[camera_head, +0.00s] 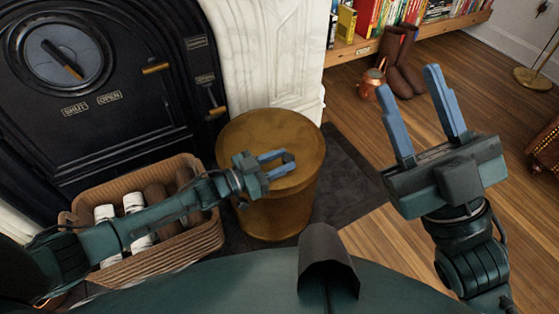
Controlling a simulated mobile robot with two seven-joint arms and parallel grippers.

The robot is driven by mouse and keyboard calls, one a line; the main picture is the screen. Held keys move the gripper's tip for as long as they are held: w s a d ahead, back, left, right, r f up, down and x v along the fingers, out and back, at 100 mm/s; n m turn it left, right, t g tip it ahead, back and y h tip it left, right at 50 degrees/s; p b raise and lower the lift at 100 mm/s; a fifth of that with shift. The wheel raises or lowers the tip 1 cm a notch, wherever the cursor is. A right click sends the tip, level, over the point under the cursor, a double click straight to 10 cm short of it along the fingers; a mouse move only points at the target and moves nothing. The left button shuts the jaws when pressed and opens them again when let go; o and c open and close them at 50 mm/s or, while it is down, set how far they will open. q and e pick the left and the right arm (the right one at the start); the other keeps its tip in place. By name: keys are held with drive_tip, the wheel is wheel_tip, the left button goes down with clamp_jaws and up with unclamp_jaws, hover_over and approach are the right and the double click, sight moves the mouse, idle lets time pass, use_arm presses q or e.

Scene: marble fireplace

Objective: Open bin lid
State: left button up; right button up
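A round golden-brown bin (277,213) stands on the floor in the middle of the view, in front of the white marble. Its flat round lid (250,133) is on top and looks closed. My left gripper (290,163) reaches in from the left over the lid. Its blue fingers are apart with nothing seen between them, and they hide part of the lid. I cannot tell whether they touch it. My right gripper (408,93) is raised to the right of the bin, its fingers wide open and empty.

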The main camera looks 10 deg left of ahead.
use_arm(q)
clamp_jaws()
